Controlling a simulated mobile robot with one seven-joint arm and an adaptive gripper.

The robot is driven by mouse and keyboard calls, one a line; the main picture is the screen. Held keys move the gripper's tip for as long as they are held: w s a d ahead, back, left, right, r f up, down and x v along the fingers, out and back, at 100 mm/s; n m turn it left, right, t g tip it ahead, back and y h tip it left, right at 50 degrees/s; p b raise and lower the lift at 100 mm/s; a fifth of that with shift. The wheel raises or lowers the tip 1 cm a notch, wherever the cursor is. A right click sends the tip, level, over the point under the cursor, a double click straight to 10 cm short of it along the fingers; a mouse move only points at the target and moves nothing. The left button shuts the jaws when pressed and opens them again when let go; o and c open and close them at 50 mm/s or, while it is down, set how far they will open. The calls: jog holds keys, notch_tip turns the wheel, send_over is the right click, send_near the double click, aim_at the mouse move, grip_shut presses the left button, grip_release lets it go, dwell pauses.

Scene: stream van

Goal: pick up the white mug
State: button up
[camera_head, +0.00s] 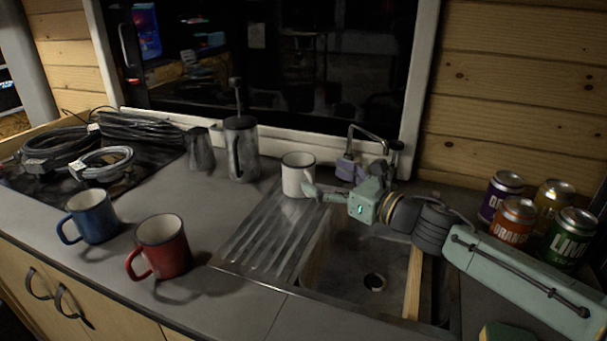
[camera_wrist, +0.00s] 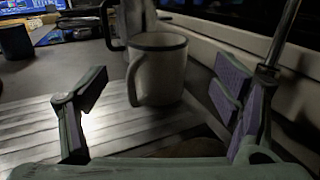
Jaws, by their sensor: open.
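The white mug (camera_head: 297,174) stands upright at the back of the ridged metal drainboard, left of the sink. It has a dark rim. In the wrist view the mug (camera_wrist: 160,72) is ahead of my gripper, between the lines of its two fingers, with its handle toward the left front. My gripper (camera_head: 328,181) reaches in from the right, above the sink's back edge, close to the mug's right side. In the wrist view my gripper (camera_wrist: 160,115) is open, its fingers wide apart with nothing between the pads. I cannot tell whether a fingertip touches the mug.
A blue mug (camera_head: 92,217) and a red mug (camera_head: 162,246) stand at the front left. A French press (camera_head: 241,150) and a grey jug (camera_head: 200,149) stand behind left. The faucet (camera_head: 371,142) rises behind my gripper. Several cans (camera_head: 512,221) stand at right. The sink (camera_head: 345,262) is open below.

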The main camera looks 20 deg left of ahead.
aim_at(310, 172)
jog(key=p+x, duration=0.3)
jog(key=x, duration=0.4)
jog(key=shift+a+f, duration=0.1)
jog(key=shift+a, duration=0.05)
jog(key=shift+w+a+f, duration=0.1)
jog(key=shift+a+f, duration=0.05)
jog(key=shift+a, duration=0.1)
jog(key=c, duration=1.4)
jog(key=shift+c, duration=0.8)
